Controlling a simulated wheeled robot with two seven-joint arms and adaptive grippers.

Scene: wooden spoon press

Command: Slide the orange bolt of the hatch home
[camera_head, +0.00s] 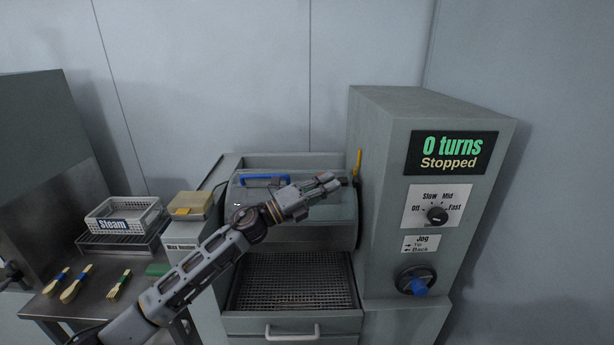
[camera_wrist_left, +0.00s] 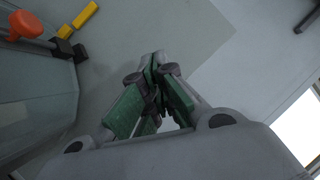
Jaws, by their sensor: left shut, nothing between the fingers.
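The hatch (camera_head: 300,222) is a grey rounded drum cover with a blue handle (camera_head: 265,181) on top. The orange bolt knob (camera_wrist_left: 25,25) shows at the upper left of the left wrist view, above the hatch edge. A dark block (camera_wrist_left: 66,51) stands to its right, apart from the knob. My left gripper (camera_head: 334,183) is shut and empty, above the right end of the hatch. Its green-padded fingers (camera_wrist_left: 160,95) are apart from the knob. My right gripper is not in view.
The cabinet carries a display (camera_head: 451,152) reading "0 turns Stopped". A mesh tray (camera_head: 295,280) lies below. A side table with spoons (camera_head: 76,283) and a steam basket (camera_head: 123,216) is left.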

